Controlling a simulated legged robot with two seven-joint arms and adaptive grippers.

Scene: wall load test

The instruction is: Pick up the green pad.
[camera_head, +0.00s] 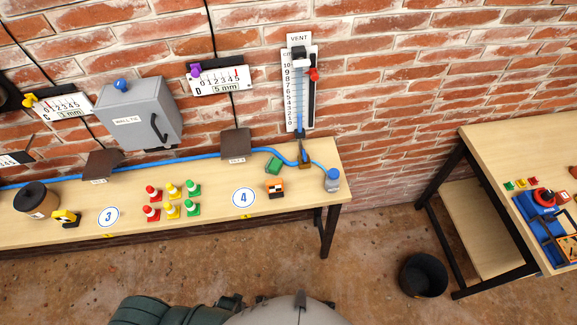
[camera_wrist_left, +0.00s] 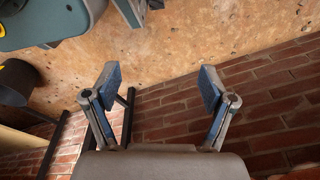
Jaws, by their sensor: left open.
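The green pad (camera_head: 273,164) is a small green block on the wooden bench (camera_head: 304,179), near its right end in the head view. It lies just behind a black and orange block (camera_head: 275,188) and left of the foot of the vent gauge. My left gripper (camera_wrist_left: 160,86) shows in the left wrist view with its two blue-padded fingers wide apart and nothing between them. The floor and brick wall lie beyond the fingers. The pad does not show in the left wrist view. My right gripper shows in neither view.
A blue hose (camera_head: 200,157) runs along the back of the bench. Red, yellow and green cones (camera_head: 172,199) stand left of the number 4 disc (camera_head: 243,198). A grey-blue weight (camera_head: 332,180) stands at the right end. A black bin (camera_head: 423,275) stands on the floor.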

